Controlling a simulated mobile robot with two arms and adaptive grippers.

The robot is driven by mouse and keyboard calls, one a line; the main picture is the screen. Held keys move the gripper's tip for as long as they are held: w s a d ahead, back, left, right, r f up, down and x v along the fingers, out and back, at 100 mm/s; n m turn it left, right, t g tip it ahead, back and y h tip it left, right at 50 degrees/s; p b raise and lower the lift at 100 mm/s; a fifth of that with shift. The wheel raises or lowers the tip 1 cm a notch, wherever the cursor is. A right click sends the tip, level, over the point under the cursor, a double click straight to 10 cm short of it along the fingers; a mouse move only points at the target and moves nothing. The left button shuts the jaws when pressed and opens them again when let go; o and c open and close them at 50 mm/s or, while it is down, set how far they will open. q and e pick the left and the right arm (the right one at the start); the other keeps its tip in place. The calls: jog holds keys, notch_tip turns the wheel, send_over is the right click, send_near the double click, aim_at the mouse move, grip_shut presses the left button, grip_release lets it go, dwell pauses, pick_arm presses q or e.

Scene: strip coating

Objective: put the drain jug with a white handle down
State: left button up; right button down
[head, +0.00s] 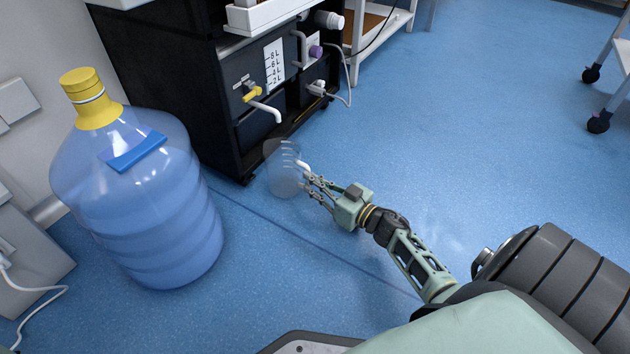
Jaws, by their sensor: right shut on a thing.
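The drain jug (283,172) is a small clear jug with pale level marks and a white handle on its right side. It is at the front of the black cabinet, below and to the right of the spout. My right gripper (312,185) is at the jug's right side and shut on its white handle. The jug looks roughly upright; I cannot tell whether its base touches the floor. My left gripper is not in view.
A black cabinet (180,70) with a yellow tap (252,94) and spout stands behind the jug. A big blue carboy (150,210) with a yellow cap stands at left. Blue floor (480,120) is clear at right. A wheeled cart (612,90) stands far right.

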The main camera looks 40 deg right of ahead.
jog(key=c, duration=1.8)
grip_release()
jog(key=shift+r, duration=0.15)
jog(key=shift+r+p+v, duration=0.15)
jog(key=shift+p+v, duration=1.1)
jog(key=shift+v, duration=0.75)
jog(key=shift+r+p+v, duration=0.15)
jog(key=shift+p+v, duration=1.05)
jog(key=shift+v, duration=0.85)
jog(key=shift+r+p+v, duration=0.15)
jog(key=shift+p+v, duration=1.1)
jog(key=shift+v, duration=0.75)
jog(key=shift+a, duration=0.1)
